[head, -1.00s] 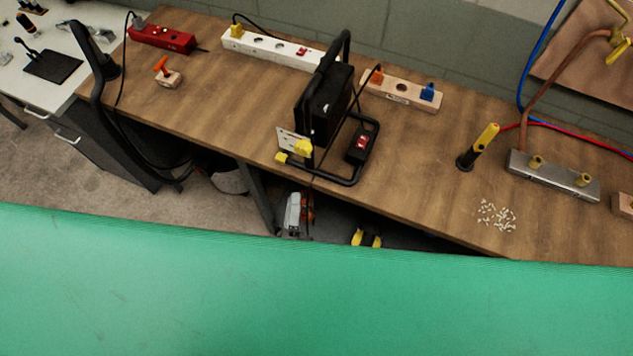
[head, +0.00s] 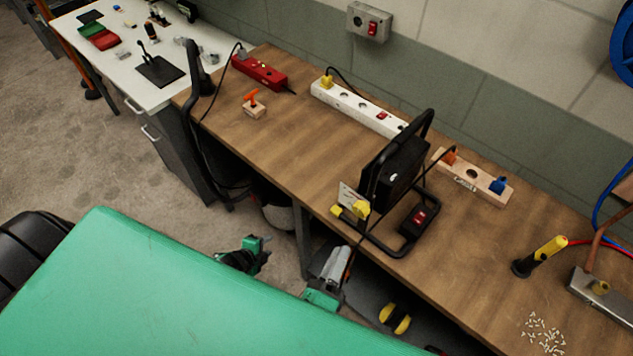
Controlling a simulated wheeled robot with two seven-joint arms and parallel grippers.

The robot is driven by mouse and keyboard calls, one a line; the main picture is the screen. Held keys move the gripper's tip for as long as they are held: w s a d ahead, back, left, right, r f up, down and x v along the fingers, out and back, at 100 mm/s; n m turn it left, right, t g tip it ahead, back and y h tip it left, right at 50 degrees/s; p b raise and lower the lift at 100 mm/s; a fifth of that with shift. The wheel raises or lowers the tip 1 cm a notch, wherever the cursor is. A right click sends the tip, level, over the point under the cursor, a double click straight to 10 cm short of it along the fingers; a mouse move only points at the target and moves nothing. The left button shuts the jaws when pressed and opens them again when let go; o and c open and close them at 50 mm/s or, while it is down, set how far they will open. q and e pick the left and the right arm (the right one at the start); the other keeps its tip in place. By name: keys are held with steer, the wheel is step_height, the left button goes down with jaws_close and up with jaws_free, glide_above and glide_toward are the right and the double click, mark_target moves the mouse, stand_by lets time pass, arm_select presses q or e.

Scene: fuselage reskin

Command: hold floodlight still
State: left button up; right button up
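The floodlight (head: 392,172) is a black work light with a tubular frame stand and a top handle. It stands upright on the wooden workbench (head: 285,135), near the bench's front edge, with its back or side turned to me. A small black box with a red switch (head: 418,219) sits at the right of its frame. A pale plate (head: 349,197) and a yellow knob or plug (head: 361,209) are at its front left. A cable hangs down beside it. I cannot make out either gripper in the head view, and nothing visibly touches the floodlight.
A large green panel (head: 165,300) fills the foreground. Power strips (head: 362,110) and a wooden socket block (head: 472,178) stand behind the floodlight. A yellow-handled tool (head: 541,256) and loose small parts (head: 543,335) lie right. Tools (head: 245,255) show below the bench.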

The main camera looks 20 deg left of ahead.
arm_select(q)
steer(key=w+d+r+m+t+h, duration=0.15)
steer(key=r+m, duration=0.25)
steer(key=r, duration=0.4)
steer(key=w+d+r+m+t+h, duration=0.1)
steer(key=w+d+r+m, duration=0.2)
steer(key=r, duration=0.4)
steer(key=w+d+r+m+t+h, duration=0.1)
steer(key=w+d+r+m+h, duration=0.2)
steer(key=r, duration=0.5)
steer(key=m+h, duration=0.6)
steer(key=m, duration=0.7)
glide_toward(382, 163)
steer(key=x, duration=1)
steer(key=shift+w+f, duration=0.3)
steer(key=shift+f, duration=0.05)
steer(key=shift+c, duration=0.2)
jaws_close()
steer(key=shift+r, duration=0.1)
